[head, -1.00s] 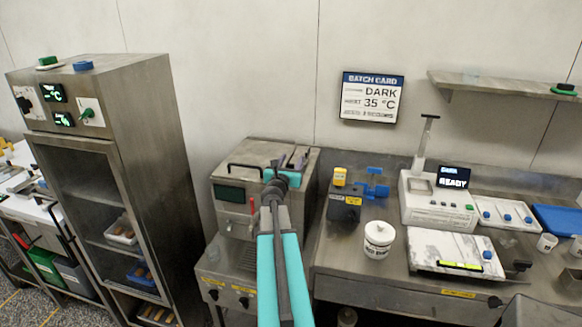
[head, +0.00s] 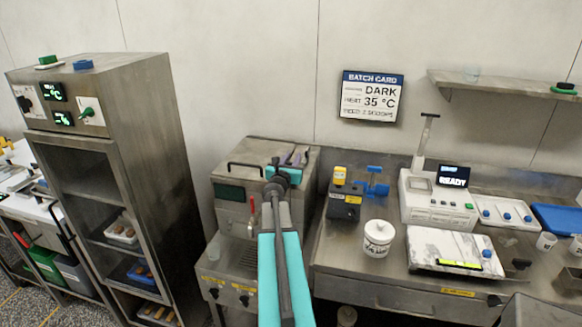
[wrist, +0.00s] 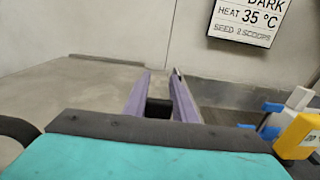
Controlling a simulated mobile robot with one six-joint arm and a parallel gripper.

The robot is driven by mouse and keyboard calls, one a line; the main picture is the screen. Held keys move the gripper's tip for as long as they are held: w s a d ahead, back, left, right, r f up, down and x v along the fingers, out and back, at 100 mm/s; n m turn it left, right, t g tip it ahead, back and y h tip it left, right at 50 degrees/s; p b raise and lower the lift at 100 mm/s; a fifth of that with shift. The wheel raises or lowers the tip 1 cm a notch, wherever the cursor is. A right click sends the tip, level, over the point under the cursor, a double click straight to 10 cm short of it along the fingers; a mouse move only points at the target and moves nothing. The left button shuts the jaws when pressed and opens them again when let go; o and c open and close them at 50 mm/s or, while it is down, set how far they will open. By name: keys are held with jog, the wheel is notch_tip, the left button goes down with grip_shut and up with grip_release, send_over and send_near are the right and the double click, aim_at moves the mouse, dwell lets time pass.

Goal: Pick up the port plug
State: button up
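My gripper (head: 296,155) is over the top of the steel machine (head: 233,172) in the head view, its fingers pointing away from me toward the wall. In the wrist view the two purple fingers of the gripper (wrist: 161,73) stand apart with a gap between their tips. A small dark block (wrist: 159,110) shows between the fingers further back; I cannot tell whether it is a separate thing or part of the gripper. I cannot pick out the port plug with certainty in either view.
Right of the machine are a black box with a yellow part (head: 340,175), a blue fixture (head: 376,186) and a white tub (head: 377,238). A tall cabinet (head: 150,130) stands left. A shelf (head: 500,88) juts from the wall at right.

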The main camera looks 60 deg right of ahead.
jog(key=shift+c, duration=1)
jog(key=shift+r, duration=0.1)
notch_tip(320, 180, up, 10)
jog(key=p, duration=0.1)
dwell(0.6)
